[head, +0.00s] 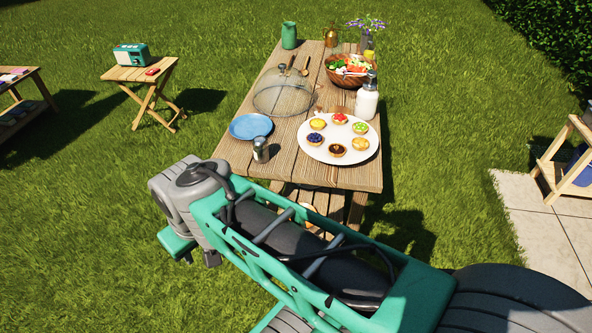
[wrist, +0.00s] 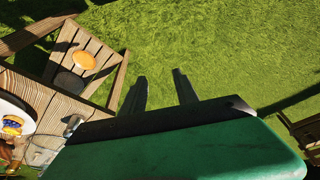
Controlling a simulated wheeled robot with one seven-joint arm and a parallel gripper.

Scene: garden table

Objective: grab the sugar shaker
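The sugar shaker (head: 261,149) is a small clear jar with a grey metal top. It stands upright near the table's front left corner, just in front of the blue plate (head: 250,126). In the wrist view what looks like the shaker's grey top (wrist: 72,125) shows at the lower left, partly cut off by my gripper's body. My gripper (head: 199,258) is in front of the table and to its left, over the grass. In the wrist view the two fingers of my gripper (wrist: 159,76) are apart with only grass between them.
The wooden table (head: 285,180) also holds a white platter of tarts (head: 309,148), a wire dome (head: 283,95), a white pump bottle (head: 367,98) and a salad bowl (head: 347,73). A bench seat (wrist: 103,50) with an orange disc sits low beside the table.

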